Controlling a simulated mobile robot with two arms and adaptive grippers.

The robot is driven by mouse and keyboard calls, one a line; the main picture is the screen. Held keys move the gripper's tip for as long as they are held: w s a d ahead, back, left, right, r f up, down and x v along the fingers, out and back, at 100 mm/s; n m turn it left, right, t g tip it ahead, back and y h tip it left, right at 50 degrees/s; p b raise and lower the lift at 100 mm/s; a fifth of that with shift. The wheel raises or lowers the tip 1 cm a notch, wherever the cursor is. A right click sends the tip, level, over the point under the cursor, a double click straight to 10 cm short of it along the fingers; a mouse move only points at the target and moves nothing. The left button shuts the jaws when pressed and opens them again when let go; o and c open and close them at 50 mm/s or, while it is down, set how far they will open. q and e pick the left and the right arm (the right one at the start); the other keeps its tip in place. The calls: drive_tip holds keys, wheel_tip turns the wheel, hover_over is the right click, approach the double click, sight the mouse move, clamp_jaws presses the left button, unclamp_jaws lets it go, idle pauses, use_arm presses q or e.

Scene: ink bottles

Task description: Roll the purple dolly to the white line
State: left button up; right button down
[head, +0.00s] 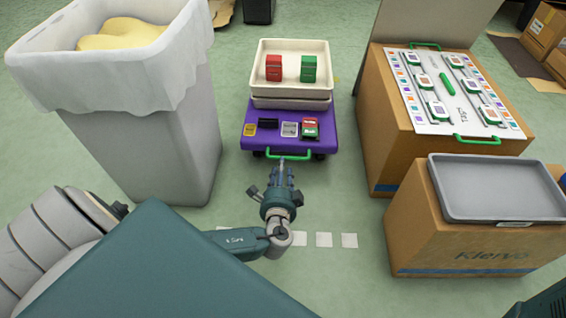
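The purple dolly (258,115) stands on the floor at upper middle, with a green handle (290,156) along its near edge. My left gripper (283,165) reaches from below, its fingertips at or just short of the middle of that handle. I cannot tell whether its fingers are closed on it. The white line is a row of white squares (324,240) on the floor nearer to me, partly hidden by my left arm. The dolly is beyond this line. My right gripper is not in view.
The dolly carries cream trays (291,102) with a red box (273,68) and a green box (308,69). A grey bin (165,150) stands close on the left. Cardboard boxes (440,235) stand on the right, one under a grey tray (495,187). Floor between is clear.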

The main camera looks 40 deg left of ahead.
sight(284, 152)
use_arm(q)
drive_tip(key=b+x, duration=0.2)
drive_tip(key=x, duration=0.3)
drive_tip(key=shift+d+f, duration=0.1)
drive_tip(key=shift+f, duration=0.05)
drive_tip(key=shift+w+a+b, duration=0.4)
drive_tip(key=shift+w, duration=0.2)
drive_tip(key=shift+c, duration=0.3)
clamp_jaws()
